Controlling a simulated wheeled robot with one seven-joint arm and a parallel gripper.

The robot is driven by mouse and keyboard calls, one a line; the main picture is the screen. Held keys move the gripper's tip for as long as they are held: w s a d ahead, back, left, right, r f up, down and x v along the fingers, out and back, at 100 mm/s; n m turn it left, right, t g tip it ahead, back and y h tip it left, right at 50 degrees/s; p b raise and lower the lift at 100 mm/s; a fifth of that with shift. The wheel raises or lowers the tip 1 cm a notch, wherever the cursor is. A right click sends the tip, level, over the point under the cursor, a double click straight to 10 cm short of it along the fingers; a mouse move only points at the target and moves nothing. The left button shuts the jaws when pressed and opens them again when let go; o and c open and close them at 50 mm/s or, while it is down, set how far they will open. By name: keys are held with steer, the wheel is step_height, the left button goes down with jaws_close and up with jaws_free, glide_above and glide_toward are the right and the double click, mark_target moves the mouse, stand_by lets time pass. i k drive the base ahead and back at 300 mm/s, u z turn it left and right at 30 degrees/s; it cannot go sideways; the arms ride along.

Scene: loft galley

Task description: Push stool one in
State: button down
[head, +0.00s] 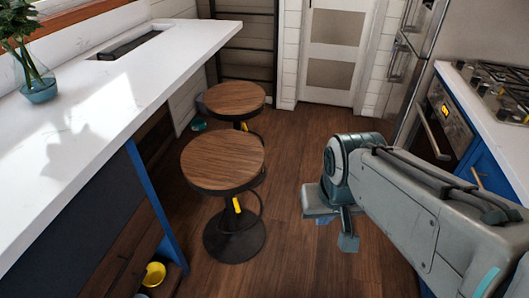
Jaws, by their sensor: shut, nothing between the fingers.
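Two round stools with wooden seats and dark metal frames stand on the floor at the right side of the white counter. The nearer stool (222,160) has a yellow part on its post and a round dark base. The farther stool (235,98) stands just behind it, its lower part mostly hidden by the nearer seat. No label shows which is stool one. My gripper (338,232) is shut and empty, pointing down to the right of the nearer stool and apart from it.
The white counter (150,75) runs along the left, with a blue end panel (157,205) below. A vase (38,85) stands on it. A yellow bowl (154,274) sits low at the left. The oven (445,120) stands at right. Floor between is clear.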

mark_target(230, 236)
steer(key=z, duration=0.5)
steer(key=k, duration=0.1)
steer(key=u, duration=0.9)
steer(key=i, duration=0.95)
steer(key=z, duration=0.4)
